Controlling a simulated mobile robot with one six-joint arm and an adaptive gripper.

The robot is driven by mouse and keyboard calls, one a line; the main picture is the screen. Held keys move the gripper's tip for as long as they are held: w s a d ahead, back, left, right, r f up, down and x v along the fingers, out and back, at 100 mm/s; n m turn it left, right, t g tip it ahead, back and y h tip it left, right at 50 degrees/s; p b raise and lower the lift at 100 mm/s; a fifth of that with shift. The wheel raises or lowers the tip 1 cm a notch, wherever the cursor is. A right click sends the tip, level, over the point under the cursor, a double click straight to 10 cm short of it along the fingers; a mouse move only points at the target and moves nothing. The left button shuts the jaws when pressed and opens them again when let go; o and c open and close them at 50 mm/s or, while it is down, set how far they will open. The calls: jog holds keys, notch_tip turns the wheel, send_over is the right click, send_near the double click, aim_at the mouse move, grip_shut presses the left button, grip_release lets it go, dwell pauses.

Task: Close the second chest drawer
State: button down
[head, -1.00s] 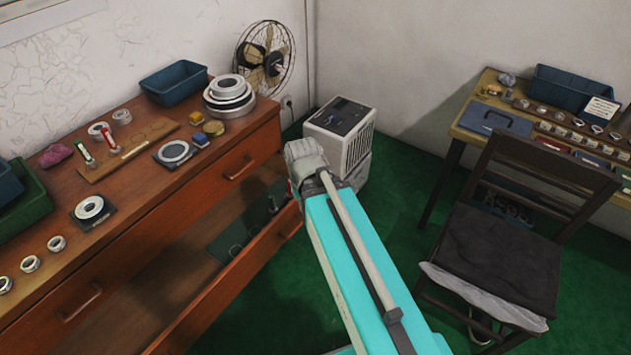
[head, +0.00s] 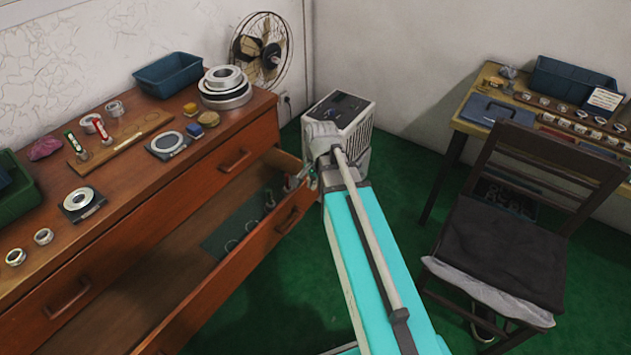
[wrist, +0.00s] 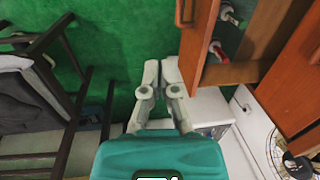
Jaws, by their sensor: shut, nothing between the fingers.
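The wooden chest (head: 120,210) stands at the left. Its second drawer (head: 235,268) is pulled out, and its inside shows below the shut top drawer (head: 205,195). The second drawer's front has a dark handle (head: 287,220). In the wrist view, the drawer front (wrist: 197,45) lies just right of my gripper (wrist: 160,66). My gripper is shut and empty, with its fingertips beside the front's near end. I cannot tell if they touch it. In the head view, my arm's wrist hides part of the gripper near the drawer's far right corner.
A dark mat (head: 238,225) with small parts lies inside the drawer. A white cabinet (head: 350,112) stands beyond my gripper, close to the chest. A dark chair (head: 500,245) and a worktable (head: 470,122) are at the right. Green floor (head: 310,270) is free before the drawer.

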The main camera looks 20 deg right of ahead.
jog(key=w+d+f+m+t+b, duration=0.1)
jog(key=w+d+f+m+b, duration=0.2)
jog(key=w+d+m, duration=0.3)
jog(key=w+d+f+m+t+y+b, duration=0.1)
jog(key=w+d+f+m+b, duration=0.3)
jog(key=m, duration=0.8)
jog(key=shift+w+d+f+m+t+b, duration=0.3)
jog(key=shift+w+d+m+b, duration=0.15)
jog(key=shift+w+d, duration=0.6)
jog(key=shift+s+d+f, duration=0.1)
jog(key=shift+s+d, duration=0.05)
jog(key=shift+d, duration=0.05)
jog(key=w+a+f+b, duration=0.4)
jog(key=w+f+b, duration=0.2)
jog(key=f+b, duration=0.3)
jog(key=shift+a, duration=0.3)
jog(key=shift+w, duration=0.1)
